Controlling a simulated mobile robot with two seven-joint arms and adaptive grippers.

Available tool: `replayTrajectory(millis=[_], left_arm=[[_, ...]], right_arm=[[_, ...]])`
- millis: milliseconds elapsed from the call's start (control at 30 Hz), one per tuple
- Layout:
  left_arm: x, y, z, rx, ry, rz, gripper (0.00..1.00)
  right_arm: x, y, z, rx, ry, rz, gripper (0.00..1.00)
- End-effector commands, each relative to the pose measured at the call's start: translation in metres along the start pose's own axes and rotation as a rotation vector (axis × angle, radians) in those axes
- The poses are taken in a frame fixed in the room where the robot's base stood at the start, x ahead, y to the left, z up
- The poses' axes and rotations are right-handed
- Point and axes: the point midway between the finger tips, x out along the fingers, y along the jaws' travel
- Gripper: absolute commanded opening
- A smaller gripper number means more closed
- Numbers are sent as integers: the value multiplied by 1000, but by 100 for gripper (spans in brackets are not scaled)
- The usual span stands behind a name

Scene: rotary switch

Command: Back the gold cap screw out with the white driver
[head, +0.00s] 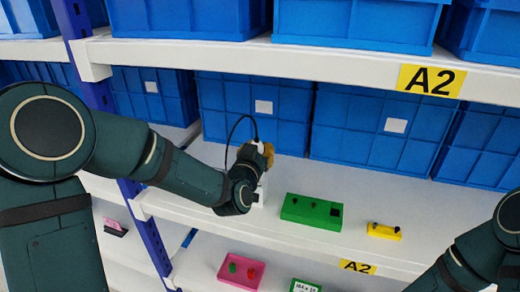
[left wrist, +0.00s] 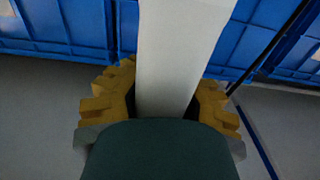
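In the head view my left gripper (head: 266,157) is over the middle shelf, its gold-coloured fingers around an upright white body, the white driver (head: 262,191). In the left wrist view the stepped gold fingers (left wrist: 163,100) lie on both sides of the white driver (left wrist: 180,50), with dark pads against it. The driver's tip is hidden. I cannot make out the gold cap screw. A green block (head: 297,210) with dark knobs stands right of the driver, and a small yellow block (head: 384,231) with dark knobs stands further right. My right gripper is out of view.
Blue bins (head: 370,130) line the back of the shelf behind my left gripper. The upper shelf edge (head: 330,62) hangs above. A pink tray (head: 241,270) with a green and a red knob sits on the lower shelf. A black cable (head: 231,130) arcs beside my gripper.

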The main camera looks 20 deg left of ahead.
Motion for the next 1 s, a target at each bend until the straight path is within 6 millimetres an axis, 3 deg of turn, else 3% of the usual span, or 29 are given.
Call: replayTrajectory(millis=[233, 300, 367, 733, 1000], left_arm=[[0, 0, 1, 0, -3, 0, 0], [0, 0, 1, 0, -3, 0, 31], [0, 0, 1, 0, -3, 0, 52], [-4, 0, 2, 0, -5, 1, 52], [-43, 0, 1, 0, -3, 1, 52]], right_arm=[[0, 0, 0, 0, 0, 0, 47], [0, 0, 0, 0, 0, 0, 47], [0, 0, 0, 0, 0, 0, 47], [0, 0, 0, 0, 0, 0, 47], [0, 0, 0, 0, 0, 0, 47]])
